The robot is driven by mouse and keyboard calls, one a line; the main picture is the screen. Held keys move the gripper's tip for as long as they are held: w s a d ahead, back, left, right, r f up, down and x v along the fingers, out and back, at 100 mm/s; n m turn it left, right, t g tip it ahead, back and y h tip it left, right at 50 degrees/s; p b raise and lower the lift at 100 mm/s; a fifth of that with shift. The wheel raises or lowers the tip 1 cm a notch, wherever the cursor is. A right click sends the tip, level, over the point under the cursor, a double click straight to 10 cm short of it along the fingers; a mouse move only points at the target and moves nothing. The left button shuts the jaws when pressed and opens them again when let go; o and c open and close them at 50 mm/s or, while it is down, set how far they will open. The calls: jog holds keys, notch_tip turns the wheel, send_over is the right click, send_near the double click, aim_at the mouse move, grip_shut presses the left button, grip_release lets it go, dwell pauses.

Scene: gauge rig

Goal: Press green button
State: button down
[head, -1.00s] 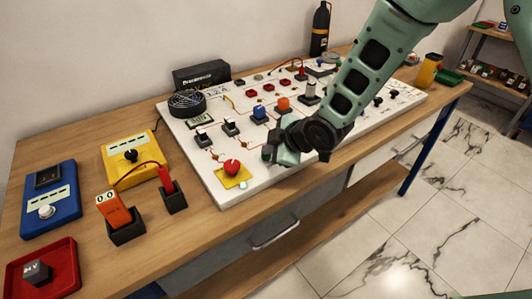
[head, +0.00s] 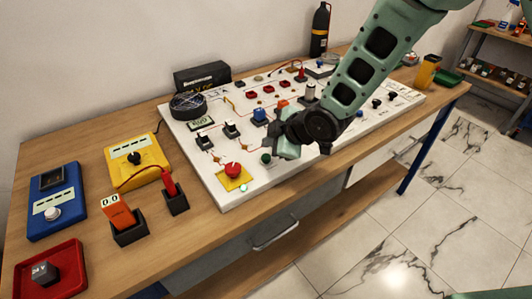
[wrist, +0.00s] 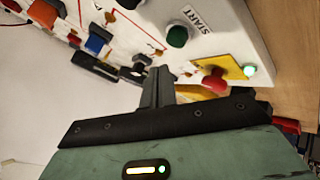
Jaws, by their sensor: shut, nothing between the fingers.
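The green button (head: 265,158) is a round dark green knob near the front edge of the white panel (head: 222,196). It also shows in the wrist view (wrist: 177,36), upper middle, beside the printed word START. My gripper (head: 281,147) is just to the right of and behind the button in the head view, apart from it. In the wrist view the fingers of my gripper (wrist: 158,76) are shut together and empty. The button lies beyond their tips, with a visible gap.
A red button (head: 233,170) on a yellow plate (head: 236,183) stands left of the green button. Black, blue (head: 259,115) and orange (head: 283,103) switches stand behind. An orange meter (head: 117,211) and red tray (head: 75,260) are at left. Bare table (head: 255,220) runs along the front.

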aim_at(270, 158)
jog(key=shift+r+p, duration=0.9)
jog(key=shift+r, duration=0.85)
jog(key=s+d+r+m+g+h, duration=0.2)
jog(key=s+d+r+m, duration=0.1)
jog(key=s, duration=0.7)
jog(key=s+d+r+m+g+h, duration=0.2)
jog(key=s+d+r+m, duration=0.1)
jog(key=s, duration=0.7)
jog(key=s+d+r+m+g+h, duration=0.2)
jog(key=s+d, duration=0.4)
jog(key=s, duration=0.4)
jog(key=r+m, duration=0.1)
jog(key=m, duration=0.1)
jog(key=shift+d+m, duration=0.3)
jog(key=shift+d, duration=0.1)
jog(key=shift+a+r, duration=0.1)
